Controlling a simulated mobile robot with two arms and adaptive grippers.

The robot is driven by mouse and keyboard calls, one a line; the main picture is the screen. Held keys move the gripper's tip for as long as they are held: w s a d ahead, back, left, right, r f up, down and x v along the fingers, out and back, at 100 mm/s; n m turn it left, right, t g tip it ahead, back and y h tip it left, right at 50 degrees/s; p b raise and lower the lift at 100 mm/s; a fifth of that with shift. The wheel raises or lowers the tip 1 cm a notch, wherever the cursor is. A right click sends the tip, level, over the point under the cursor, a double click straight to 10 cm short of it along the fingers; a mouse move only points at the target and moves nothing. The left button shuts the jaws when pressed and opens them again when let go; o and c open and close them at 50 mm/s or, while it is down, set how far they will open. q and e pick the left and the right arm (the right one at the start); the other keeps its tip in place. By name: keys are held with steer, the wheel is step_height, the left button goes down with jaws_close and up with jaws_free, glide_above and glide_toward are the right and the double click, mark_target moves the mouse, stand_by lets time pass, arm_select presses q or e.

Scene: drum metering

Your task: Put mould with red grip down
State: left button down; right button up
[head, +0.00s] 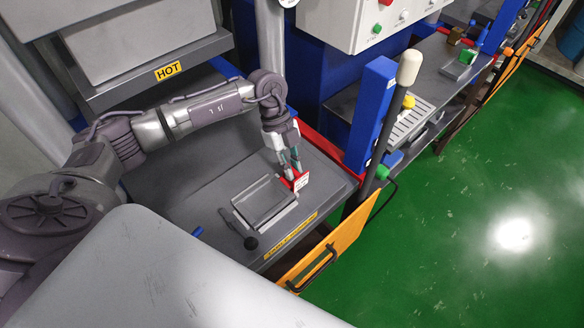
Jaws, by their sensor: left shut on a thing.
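The mould with red grip (263,203) is a grey, flat-topped block over the dark metal bench top, near its front edge. Its red grip (300,181) is at the block's upper right corner, beside a small white label. My left gripper (291,169) comes down from above and is shut on the red grip, whose upper part the fingers hide. The mould looks level and low over the bench. I cannot tell whether it touches the surface beneath. My right gripper is not in view.
A blue post (371,115) and a dark lever with a pale knob (409,68) stand to the right. An orange panel (330,252) hangs at the bench front. Bare bench lies left of the mould.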

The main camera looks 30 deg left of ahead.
arm_select(q)
steer(key=c, duration=1.2)
jaws_free()
steer(key=shift+r, duration=0.3)
steer(key=p+v, duration=0.7)
steer(key=v, duration=0.4)
steer(key=shift+a+r+p, duration=0.15)
steer(key=shift+r+p, duration=0.1)
steer(key=shift+p, duration=0.15)
steer(key=shift+f, duration=0.1)
